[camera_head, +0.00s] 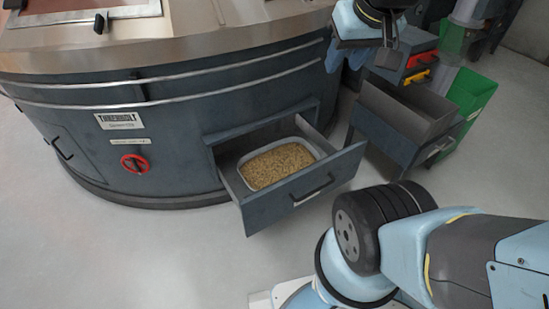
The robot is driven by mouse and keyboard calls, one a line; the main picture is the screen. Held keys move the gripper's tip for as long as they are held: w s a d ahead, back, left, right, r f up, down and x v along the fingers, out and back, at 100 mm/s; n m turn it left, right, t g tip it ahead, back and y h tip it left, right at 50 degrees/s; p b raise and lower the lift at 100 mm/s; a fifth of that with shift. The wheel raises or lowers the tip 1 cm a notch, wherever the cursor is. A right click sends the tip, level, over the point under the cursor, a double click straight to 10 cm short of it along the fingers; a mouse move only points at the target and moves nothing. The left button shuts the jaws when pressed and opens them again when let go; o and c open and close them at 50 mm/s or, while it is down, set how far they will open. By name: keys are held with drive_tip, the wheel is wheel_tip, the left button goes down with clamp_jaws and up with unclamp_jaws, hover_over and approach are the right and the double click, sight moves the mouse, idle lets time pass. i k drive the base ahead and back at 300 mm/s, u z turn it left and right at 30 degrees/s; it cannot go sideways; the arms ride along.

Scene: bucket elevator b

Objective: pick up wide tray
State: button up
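A wide tray (316,145) with a pale rim sits inside an open drawer (300,196) low in the round dark machine. It is filled with golden-brown grain (277,164). The drawer's walls surround the tray on its sides. My gripper (362,46) is at the top right, partly cut by the frame's upper edge, above and to the right of the drawer. It is apart from the tray. Its fingers are seen at an angle, and I cannot tell whether they are open or shut.
A grey open bin (408,108) stands right of the drawer, beside a green bin (470,100). Red and yellow handled drawers (420,62) are behind. A red handwheel (134,163) is on the machine's front. The floor (130,255) at lower left is clear.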

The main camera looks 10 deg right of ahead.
sight(260, 168)
drive_tip(key=k, duration=0.65)
drive_tip(key=z, duration=0.35)
drive_tip(key=i, duration=0.8)
drive_tip(key=z, duration=0.8)
drive_tip(key=i, duration=1.15)
drive_tip(key=u, duration=0.1)
